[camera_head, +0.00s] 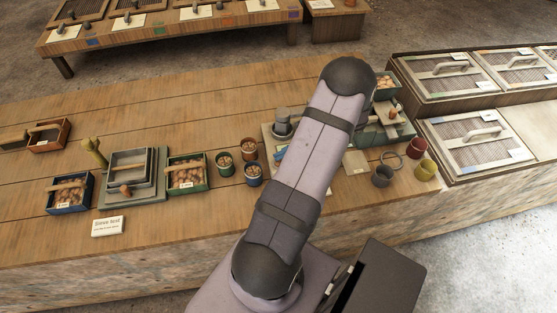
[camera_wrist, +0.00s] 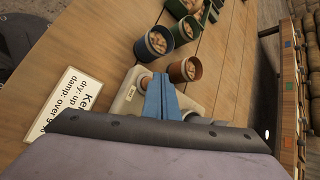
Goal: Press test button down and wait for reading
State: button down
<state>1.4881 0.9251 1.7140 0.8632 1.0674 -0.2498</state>
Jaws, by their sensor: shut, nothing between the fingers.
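A pale tester plate (camera_wrist: 127,98) with a small label lies on the table in the wrist view. My gripper (camera_wrist: 162,80) points down over it with its blue fingers closed together and empty. A small brownish part shows beside the fingertips. I cannot tell whether it is the test button or whether the fingers touch it. A grey round part (camera_wrist: 192,116) is partly hidden behind my gripper. In the head view the plate (camera_head: 269,145) carries a grey cylinder (camera_head: 282,122); my arm covers the rest and the gripper. No reading is visible.
A blue cup (camera_wrist: 155,43) and a rust cup (camera_wrist: 186,70) of nut-like pieces stand close beyond the plate. A printed card (camera_wrist: 66,105) lies left of it.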

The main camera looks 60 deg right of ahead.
jog(key=shift+r, duration=0.1)
dwell(0.3)
notch_tip(320, 180, up, 5)
jog(key=p, duration=0.3)
dwell(0.3)
dwell(0.7)
